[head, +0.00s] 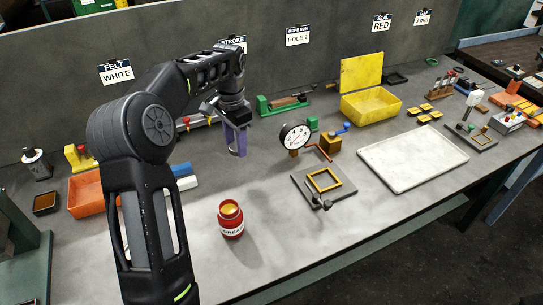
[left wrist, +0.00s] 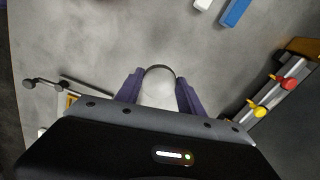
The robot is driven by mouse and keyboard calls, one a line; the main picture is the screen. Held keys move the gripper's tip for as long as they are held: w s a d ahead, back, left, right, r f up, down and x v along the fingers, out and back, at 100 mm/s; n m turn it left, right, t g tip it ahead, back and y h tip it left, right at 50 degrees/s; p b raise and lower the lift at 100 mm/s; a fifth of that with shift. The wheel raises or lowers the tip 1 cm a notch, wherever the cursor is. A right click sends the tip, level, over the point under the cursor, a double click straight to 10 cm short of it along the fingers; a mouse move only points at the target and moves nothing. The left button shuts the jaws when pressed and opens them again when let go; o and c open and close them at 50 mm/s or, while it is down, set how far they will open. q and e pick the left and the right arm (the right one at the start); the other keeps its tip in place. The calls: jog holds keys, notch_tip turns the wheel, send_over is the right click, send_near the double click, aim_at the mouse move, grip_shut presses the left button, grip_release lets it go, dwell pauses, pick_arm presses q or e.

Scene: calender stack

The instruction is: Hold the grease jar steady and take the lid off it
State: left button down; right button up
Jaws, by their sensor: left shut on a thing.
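The red grease jar (head: 231,221) stands upright on the bench, with no lid on it. Its mouth is open and yellowish grease shows inside. My left gripper (head: 237,150) is above the bench, behind the jar and apart from it. In the left wrist view its purple fingers (left wrist: 160,98) are shut on a round pale thing with a dark rim, which looks like the lid (left wrist: 158,88). The fingers hide part of it in the head view. My right gripper is in neither view, and nothing holds the jar.
A gauge (head: 295,136) and a square frame fixture (head: 323,182) stand right of the jar. A white tray (head: 412,158) and a yellow bin (head: 371,106) are farther right. An orange bin (head: 84,195) is at left. Bare bench surrounds the jar.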

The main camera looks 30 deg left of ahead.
pick_arm(q)
send_over(239, 175)
jog(key=shift+f, duration=2.35)
jog(key=shift+f+p, duration=0.1)
jog(key=shift+p, duration=0.2)
jog(key=shift+f+p, duration=0.4)
jog(key=shift+f, duration=2)
jog(key=shift+f, duration=0.2)
jog(key=c, duration=0.7)
grip_release()
jog(key=shift+r, duration=0.2)
notch_tip(239, 175, up, 12)
jog(key=shift+r+b, duration=0.1)
jog(key=shift+b, duration=0.55)
